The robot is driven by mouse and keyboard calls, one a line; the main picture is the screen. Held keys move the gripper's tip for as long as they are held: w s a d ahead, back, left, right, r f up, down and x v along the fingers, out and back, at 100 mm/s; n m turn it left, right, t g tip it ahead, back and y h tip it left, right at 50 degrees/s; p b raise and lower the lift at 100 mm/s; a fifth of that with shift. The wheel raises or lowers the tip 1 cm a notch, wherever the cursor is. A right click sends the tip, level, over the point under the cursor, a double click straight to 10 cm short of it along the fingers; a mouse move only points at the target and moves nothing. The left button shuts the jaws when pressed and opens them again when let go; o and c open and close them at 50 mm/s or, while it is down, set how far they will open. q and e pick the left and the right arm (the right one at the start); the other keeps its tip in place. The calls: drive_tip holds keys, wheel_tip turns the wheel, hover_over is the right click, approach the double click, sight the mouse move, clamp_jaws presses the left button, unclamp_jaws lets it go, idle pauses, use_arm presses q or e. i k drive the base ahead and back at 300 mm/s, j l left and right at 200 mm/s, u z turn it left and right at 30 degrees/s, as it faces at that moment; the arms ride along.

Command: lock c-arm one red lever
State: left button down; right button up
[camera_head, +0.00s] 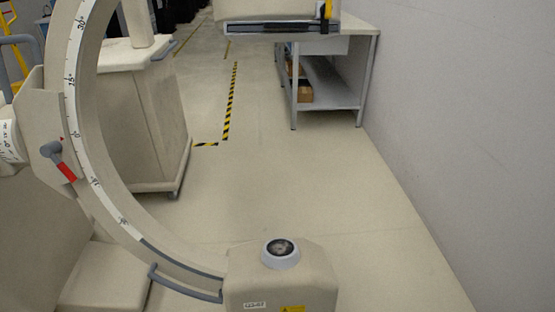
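The C-arm (100,180) is a large beige curved arm with a degree scale, filling the left of the head view. A lever with a grey hub and a red handle (66,171) sits on the beige bracket (45,125) that holds the arc. The red end points down and to the right. Whether the lever is locked cannot be told from its look. The lower end of the arc carries a beige box (281,284) with a round grey-white fitting on top. Neither of my grippers shows in this view.
A grey curved handle bar (183,287) runs along the arc's lower part. A covered cart (145,120) stands behind the arc. A beige unit (280,12) hangs at top centre. A shelf table (330,80) stands by the right wall (450,120). The middle floor is clear.

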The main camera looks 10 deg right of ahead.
sight(50, 150)
drive_tip(key=z, duration=0.25)
drive_tip(key=u, duration=1.4)
